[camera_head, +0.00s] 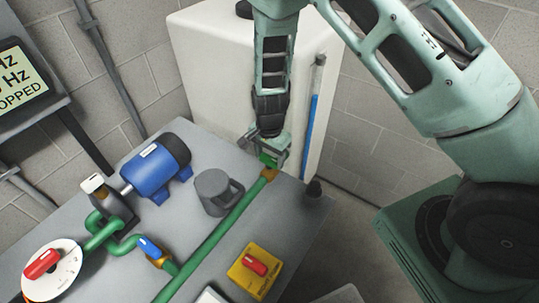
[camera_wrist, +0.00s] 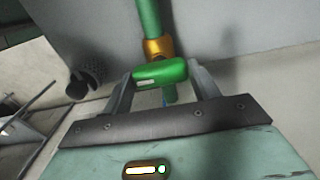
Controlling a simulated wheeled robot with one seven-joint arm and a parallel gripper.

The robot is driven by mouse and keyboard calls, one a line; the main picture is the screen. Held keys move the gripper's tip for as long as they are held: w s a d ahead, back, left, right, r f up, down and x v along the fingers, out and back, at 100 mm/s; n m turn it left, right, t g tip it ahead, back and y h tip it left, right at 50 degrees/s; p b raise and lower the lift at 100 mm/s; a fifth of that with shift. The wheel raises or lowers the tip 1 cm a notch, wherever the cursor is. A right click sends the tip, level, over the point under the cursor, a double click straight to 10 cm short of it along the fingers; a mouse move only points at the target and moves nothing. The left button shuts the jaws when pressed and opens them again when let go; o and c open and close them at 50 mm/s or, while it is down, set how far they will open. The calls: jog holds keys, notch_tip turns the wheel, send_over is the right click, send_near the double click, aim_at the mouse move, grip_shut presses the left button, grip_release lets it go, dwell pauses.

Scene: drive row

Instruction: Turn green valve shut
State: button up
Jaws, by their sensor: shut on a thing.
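The green valve handle (camera_wrist: 160,74) sits on a brass valve body (camera_wrist: 157,48) on a green pipe (camera_wrist: 150,20) in the wrist view. My gripper (camera_wrist: 160,84) is shut on the green handle, one finger at each end of it. The handle lies crosswise to the pipe in that view. In the head view my gripper (camera_head: 270,150) is at the far right end of the pipe, and the green handle (camera_head: 269,160) shows only partly between the fingers. The brass body (camera_head: 269,174) shows just below it.
A blue motor (camera_head: 152,172), a grey mug (camera_head: 214,192), a blue-handled valve (camera_head: 150,247), a yellow box with a red switch (camera_head: 255,270) and a round plate with a red handle (camera_head: 68,277) are on the grey bench (camera_head: 205,235). A white tank (camera_head: 215,80) stands behind.

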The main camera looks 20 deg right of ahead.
aim_at(270, 158)
jog(key=o, duration=1)
jog(key=shift+r, duration=0.1)
notch_tip(270, 158, up, 17)
jog(key=shift+r+b, duration=0.15)
jog(key=shift+b, duration=0.4)
jog(key=s+a+r+n, duration=0.2)
jog(key=s+r+n, duration=0.1)
jog(key=s+n, duration=0.3)
jog(key=s+a+r+n, duration=0.2)
jog(key=s+n, duration=0.4)
jog(key=s, duration=0.5)
jog(key=s+a+r+n, duration=0.2)
jog(key=s+r+n, duration=0.1)
jog(key=s+n, duration=0.4)
jog(key=shift+s+r+y, duration=0.3)
jog(key=shift+s+r, duration=0.05)
jog(key=shift+s, duration=0.4)
